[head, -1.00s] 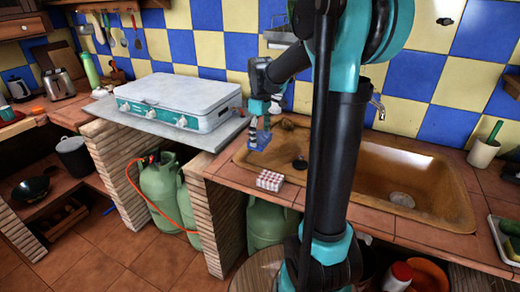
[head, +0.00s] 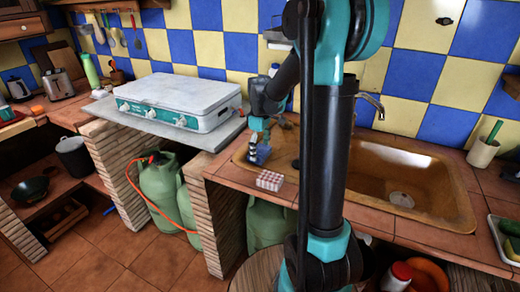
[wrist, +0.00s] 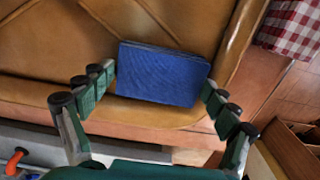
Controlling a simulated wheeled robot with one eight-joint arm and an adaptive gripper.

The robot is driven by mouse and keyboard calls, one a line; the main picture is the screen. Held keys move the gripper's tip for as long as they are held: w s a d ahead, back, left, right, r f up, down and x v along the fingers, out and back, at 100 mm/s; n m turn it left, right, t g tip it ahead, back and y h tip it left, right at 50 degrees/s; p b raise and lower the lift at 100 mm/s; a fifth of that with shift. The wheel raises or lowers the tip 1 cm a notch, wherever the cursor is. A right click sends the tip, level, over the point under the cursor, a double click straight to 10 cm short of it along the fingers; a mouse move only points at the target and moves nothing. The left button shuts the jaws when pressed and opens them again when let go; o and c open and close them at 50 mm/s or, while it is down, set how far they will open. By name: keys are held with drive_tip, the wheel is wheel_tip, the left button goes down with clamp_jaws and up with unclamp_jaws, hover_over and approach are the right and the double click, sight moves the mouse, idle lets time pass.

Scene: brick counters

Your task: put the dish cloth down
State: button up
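The dish cloth appears as a folded blue block (wrist: 163,75) in the wrist view, spanning the space between my gripper's fingertips (wrist: 160,88). Both fingers are against its short sides, so my gripper is shut on it. In the head view, the blue cloth (head: 258,156) hangs under my gripper (head: 257,140) at the left end of the brown sink. It is over the sink's left part and near rim; I cannot tell whether it touches the surface.
The brown sink (head: 440,204) is set in the tiled counter. A red-and-white checked item (head: 270,180) lies on the counter's front edge. A white gas stove (head: 180,98) stands to the left. My arm column hides part of the sink.

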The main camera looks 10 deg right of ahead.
sight(260, 151)
drive_tip(key=shift+o, duration=0.7)
wheel_tip(260, 151, up, 12)
drive_tip(key=shift+r, duration=0.15)
